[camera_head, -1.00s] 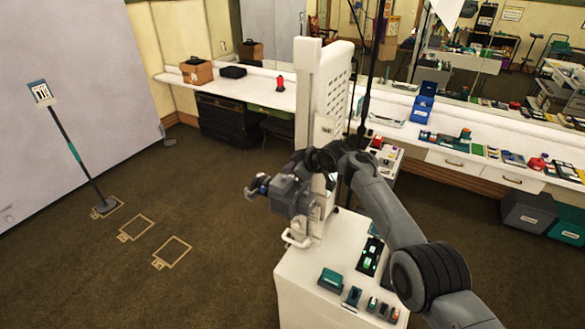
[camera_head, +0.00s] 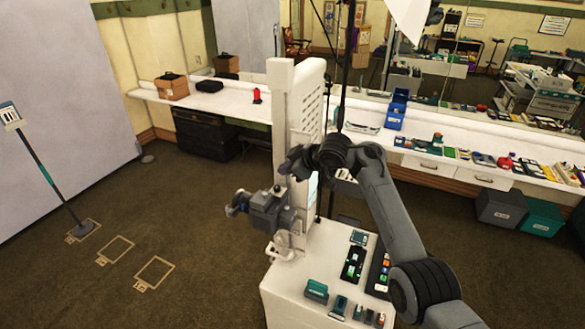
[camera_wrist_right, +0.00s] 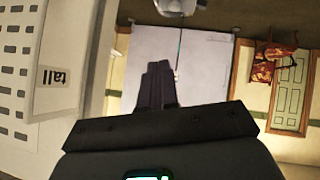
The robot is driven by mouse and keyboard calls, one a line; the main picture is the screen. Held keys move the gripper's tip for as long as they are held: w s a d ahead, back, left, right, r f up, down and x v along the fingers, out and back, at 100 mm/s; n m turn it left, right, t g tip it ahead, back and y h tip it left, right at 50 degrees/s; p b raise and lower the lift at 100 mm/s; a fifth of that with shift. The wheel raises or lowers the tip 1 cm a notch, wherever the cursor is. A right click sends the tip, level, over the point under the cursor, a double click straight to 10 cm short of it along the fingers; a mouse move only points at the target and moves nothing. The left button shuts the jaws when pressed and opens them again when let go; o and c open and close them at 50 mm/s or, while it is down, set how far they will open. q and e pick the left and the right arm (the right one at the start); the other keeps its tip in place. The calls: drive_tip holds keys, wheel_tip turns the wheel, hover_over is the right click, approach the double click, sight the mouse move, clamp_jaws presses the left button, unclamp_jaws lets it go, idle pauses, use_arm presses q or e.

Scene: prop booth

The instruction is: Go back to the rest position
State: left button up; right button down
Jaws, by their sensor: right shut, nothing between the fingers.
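My right arm comes in from the lower right of the head view and bends back at the elbow. My left gripper is not in the head view.
The white perforated panel (camera_head: 283,130) rises close beside my right wrist; it also shows in the wrist view (camera_wrist_right: 62,60). A white cart top (camera_head: 300,274) holds small items below. A long white counter (camera_head: 365,136) runs behind. The floor at left is open, with taped outlines (camera_head: 115,249) and a standing sign (camera_head: 45,170).

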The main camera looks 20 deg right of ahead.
drive_tip(key=s+f+g, duration=0.1)
drive_tip(key=s+f, duration=0.3)
drive_tip(key=f, duration=0.5)
drive_tip(key=s+f+g, duration=0.2)
drive_tip(key=s+f, duration=0.3)
drive_tip(key=f, duration=0.4)
drive_tip(key=s+f+g, duration=0.1)
drive_tip(key=s+f, duration=0.3)
drive_tip(key=f, duration=0.5)
drive_tip(key=s+a+f+m+g+h+p, duration=0.2)
drive_tip(key=s+f, duration=1.4)
drive_tip(key=s, duration=0.2)
drive_tip(key=s+a+r+m+h+p, duration=0.1)
drive_tip(key=s, duration=0.9)
drive_tip(key=s+a+r+m+h, duration=0.1)
drive_tip(key=s+r, duration=0.1)
drive_tip(key=s, duration=0.7)
wheel_tip(320, 180, up, 17)
drive_tip(key=s+d+m+h, duration=0.1)
drive_tip(key=s+m, duration=0.1)
drive_tip(key=m, duration=0.2)
drive_tip(key=shift+f+t, duration=0.2)
drive_tip(key=shift+t, duration=0.1)
